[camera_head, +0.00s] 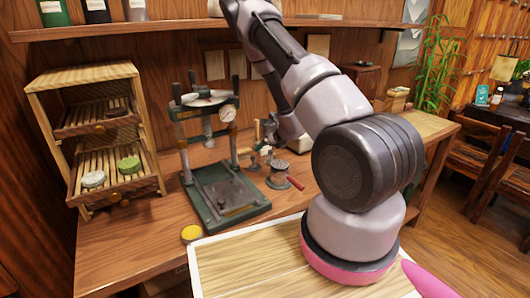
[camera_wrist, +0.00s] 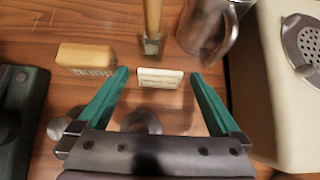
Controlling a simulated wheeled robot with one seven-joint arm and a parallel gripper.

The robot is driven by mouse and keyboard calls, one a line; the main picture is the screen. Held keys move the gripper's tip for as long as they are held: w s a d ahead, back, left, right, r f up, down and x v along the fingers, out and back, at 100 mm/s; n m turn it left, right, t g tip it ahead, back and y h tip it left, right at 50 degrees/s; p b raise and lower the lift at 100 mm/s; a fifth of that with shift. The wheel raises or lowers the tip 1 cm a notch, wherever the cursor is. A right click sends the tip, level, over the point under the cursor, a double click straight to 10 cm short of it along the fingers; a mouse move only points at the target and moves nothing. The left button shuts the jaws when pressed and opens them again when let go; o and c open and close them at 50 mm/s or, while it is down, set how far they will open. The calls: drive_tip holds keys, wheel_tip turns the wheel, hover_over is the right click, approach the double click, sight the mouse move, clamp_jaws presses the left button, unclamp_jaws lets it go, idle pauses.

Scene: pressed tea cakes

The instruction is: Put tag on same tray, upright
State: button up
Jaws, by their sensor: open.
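A small pale tag (camera_wrist: 160,78) with faint markings stands on the wooden bench in the wrist view. My gripper (camera_wrist: 160,74) is open, its two green fingers to the left and right of the tag, with a gap on each side. In the head view the gripper is mostly hidden by my arm, and I cannot make out the tag. A wooden rack at the left has two slatted trays. The lower tray (camera_head: 124,190) bears a pale-topped cake (camera_head: 93,179) and a green cake (camera_head: 129,165). The upper tray (camera_head: 84,127) bears a dark cake (camera_head: 116,112).
A green press (camera_head: 226,192) stands between the rack and my arm. Around the tag are a brush (camera_wrist: 86,57), a wooden-handled tool (camera_wrist: 152,22), a metal jug (camera_wrist: 206,30) and a cream box (camera_wrist: 268,90). A yellow round thing (camera_head: 192,233) lies at the bench's front.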

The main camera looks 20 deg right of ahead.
drive_tip(key=shift+w+f, duration=0.45)
drive_tip(key=shift+w, duration=0.05)
drive_tip(key=c, duration=1.4)
wheel_tip(320, 180, up, 10)
drive_tip(key=shift+s+a+r+m+h, duration=0.35)
drive_tip(key=shift+s+a+r, duration=0.4)
drive_tip(key=shift+s+a, duration=0.5)
drive_tip(key=shift+s+a+r+m+h, duration=0.25)
drive_tip(key=shift+s+a+r+m, duration=0.15)
drive_tip(key=shift+s+a+r, duration=0.65)
drive_tip(key=shift+s+a+r+m+h, duration=0.35)
drive_tip(key=shift+s+a+r, duration=0.15)
drive_tip(key=shift+s+a, duration=0.95)
drive_tip(key=shift+w, duration=0.1)
